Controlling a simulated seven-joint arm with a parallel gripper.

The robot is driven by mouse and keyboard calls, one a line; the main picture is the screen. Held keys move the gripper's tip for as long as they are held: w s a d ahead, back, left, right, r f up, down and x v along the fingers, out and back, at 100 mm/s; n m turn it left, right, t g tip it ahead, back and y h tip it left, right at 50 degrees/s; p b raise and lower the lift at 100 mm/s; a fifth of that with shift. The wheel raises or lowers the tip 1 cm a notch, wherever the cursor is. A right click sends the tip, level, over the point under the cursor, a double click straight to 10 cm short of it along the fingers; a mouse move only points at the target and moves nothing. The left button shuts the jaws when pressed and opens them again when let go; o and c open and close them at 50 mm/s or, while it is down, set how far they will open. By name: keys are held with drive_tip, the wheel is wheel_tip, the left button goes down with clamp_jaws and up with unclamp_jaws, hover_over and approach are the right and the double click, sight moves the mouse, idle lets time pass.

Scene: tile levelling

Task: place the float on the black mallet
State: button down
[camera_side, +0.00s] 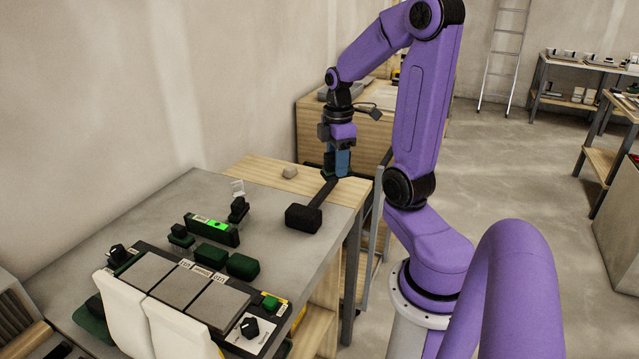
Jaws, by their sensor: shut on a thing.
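The black mallet (303,218) lies near the right end of the grey table, its head toward the camera and its handle running back up and right. My gripper (338,148) points down over the far end of the handle. It is shut on an upright blue and dark piece (342,162), which looks like the float, though its shape is partly hidden by the jaws. The lower end of this piece is close to the handle end; I cannot tell whether they touch.
Grey tiles (183,286) sit in a black holder at the front. A level with a bright green display (212,229) and dark green blocks (243,266) stand behind them. Two white panels (125,315) rise in front.

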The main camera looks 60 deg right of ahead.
drive_tip(key=shift+w+d+f, duration=0.9)
drive_tip(key=shift+w+f, duration=0.3)
drive_tip(key=shift+f, duration=0.1)
drive_tip(key=shift+w+d+f, duration=0.9)
drive_tip(key=shift+w+f, duration=0.25)
drive_tip(key=shift+f, duration=0.1)
drive_tip(key=shift+w+d+f, duration=0.9)
drive_tip(key=shift+w+f, duration=0.3)
drive_tip(key=shift+f, duration=1.65)
drive_tip(key=shift+f, duration=0.15)
drive_tip(key=c, duration=0.6)
unclamp_jaws()
